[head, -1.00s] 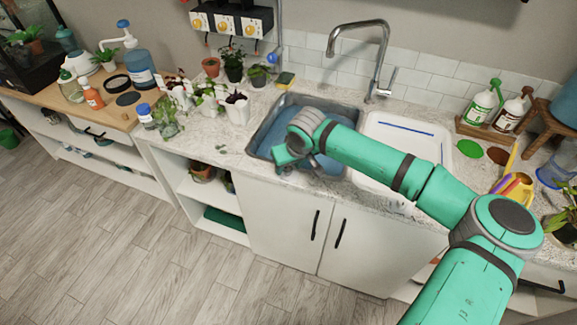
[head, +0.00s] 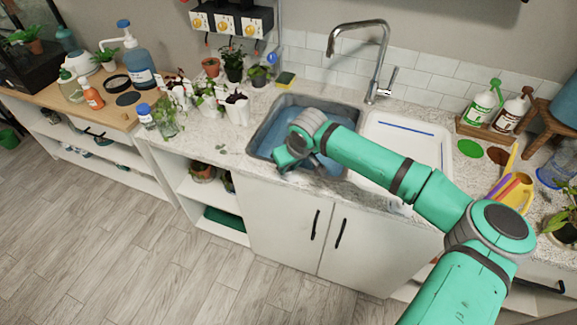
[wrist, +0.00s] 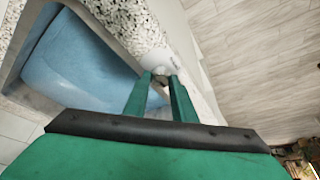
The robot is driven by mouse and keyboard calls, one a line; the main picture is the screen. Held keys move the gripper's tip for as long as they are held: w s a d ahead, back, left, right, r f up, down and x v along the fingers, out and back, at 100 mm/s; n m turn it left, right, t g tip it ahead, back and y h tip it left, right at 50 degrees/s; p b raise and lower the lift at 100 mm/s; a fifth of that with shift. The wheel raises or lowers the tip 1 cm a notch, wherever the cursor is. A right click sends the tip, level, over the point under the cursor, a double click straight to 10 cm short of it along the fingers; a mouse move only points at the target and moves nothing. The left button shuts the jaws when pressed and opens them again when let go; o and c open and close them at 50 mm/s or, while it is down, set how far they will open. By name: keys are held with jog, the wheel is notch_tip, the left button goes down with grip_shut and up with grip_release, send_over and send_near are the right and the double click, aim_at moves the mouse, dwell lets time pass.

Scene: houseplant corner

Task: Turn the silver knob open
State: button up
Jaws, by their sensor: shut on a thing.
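In the wrist view a pale, silvery round knob (wrist: 160,61) sits at the tips of my gripper (wrist: 162,78), at the speckled counter's edge beside the blue basin. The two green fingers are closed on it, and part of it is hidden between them. In the head view my gripper (head: 292,161) is low at the front side of the sink, and my wrist and forearm hide the knob there. How far the knob is turned cannot be told.
The sink basin (head: 276,124) shows blue inside. A silver faucet (head: 375,62) stands behind it, and a white drainboard (head: 425,145) lies to its right. White potted plants (head: 237,107) stand left of the sink. Cabinet doors (head: 285,230) are below.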

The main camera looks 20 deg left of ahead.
jog(key=n+g, duration=0.1)
jog(key=n, duration=0.1)
jog(key=n+y, duration=0.1)
jog(key=n, duration=0.1)
jog(key=shift+w+n+g, duration=0.15)
jog(key=shift+n+g, duration=0.15)
jog(key=shift+g, duration=0.1)
jog(key=n+g, duration=0.1)
jog(key=n, duration=0.3)
jog(key=shift+w+n+g, duration=0.15)
jog(key=shift+n+g, duration=0.15)
jog(key=shift+g, duration=0.1)
jog(key=n, duration=0.2)
jog(key=n+g, duration=0.1)
jog(key=n, duration=0.1)
jog(key=shift+w+g, duration=0.1)
jog(key=shift+g, duration=0.2)
jog(key=shift+w+n+g+h, duration=0.1)
jog(key=shift+n+g+h, duration=0.45)
jog(key=shift+n, duration=1.45)
jog(key=o, duration=1.1)
jog(key=shift+c, duration=0.2)
